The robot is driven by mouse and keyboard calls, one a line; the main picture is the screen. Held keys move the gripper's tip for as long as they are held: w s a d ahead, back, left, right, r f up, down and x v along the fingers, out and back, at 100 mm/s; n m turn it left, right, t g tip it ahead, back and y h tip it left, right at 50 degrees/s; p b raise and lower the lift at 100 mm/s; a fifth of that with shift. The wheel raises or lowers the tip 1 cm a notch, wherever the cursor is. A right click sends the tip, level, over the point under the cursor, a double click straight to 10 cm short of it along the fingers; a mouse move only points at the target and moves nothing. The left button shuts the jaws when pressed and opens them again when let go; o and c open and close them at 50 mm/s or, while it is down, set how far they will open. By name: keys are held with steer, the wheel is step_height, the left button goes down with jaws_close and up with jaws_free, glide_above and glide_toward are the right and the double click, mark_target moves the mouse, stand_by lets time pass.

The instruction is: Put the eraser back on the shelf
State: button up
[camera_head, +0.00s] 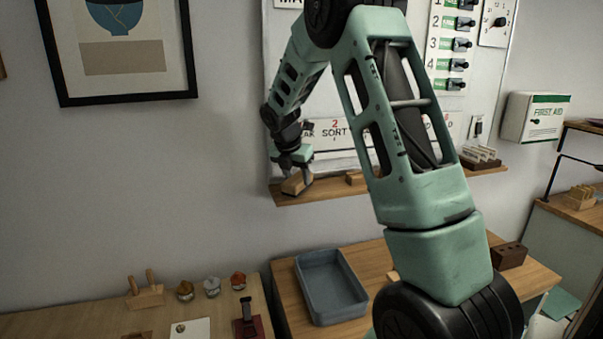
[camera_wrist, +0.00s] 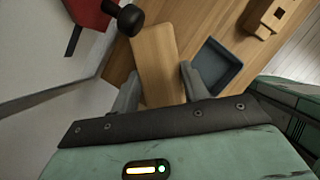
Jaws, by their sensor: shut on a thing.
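The eraser (camera_head: 294,185) is a light wooden block. My gripper (camera_head: 296,168) is shut on it at the left end of the wooden shelf (camera_head: 330,190) below the whiteboard. In the wrist view the eraser (camera_wrist: 158,55) lies between the two grey fingers of my gripper (camera_wrist: 160,85) and extends beyond them. In the head view the eraser is at the shelf's surface or just above it; I cannot tell whether it touches.
Another small wooden block (camera_head: 355,178) sits on the shelf to the right, partly behind my arm. A blue-grey tray (camera_head: 330,285) stands on the table below. A framed picture (camera_head: 120,50) hangs at left. A dark block (camera_head: 509,255) stands on the table at right.

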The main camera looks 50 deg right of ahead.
mark_target(301, 176)
steer(key=d, duration=0.1)
steer(key=d+p, duration=0.1)
steer(key=d, duration=0.1)
steer(key=shift+w+d+r, duration=0.1)
steer(key=shift+w+r, duration=0.05)
steer(key=shift+w, duration=0.2)
steer(key=shift+f+p, duration=0.4)
steer(key=shift+f, duration=0.55)
steer(key=o, duration=0.9)
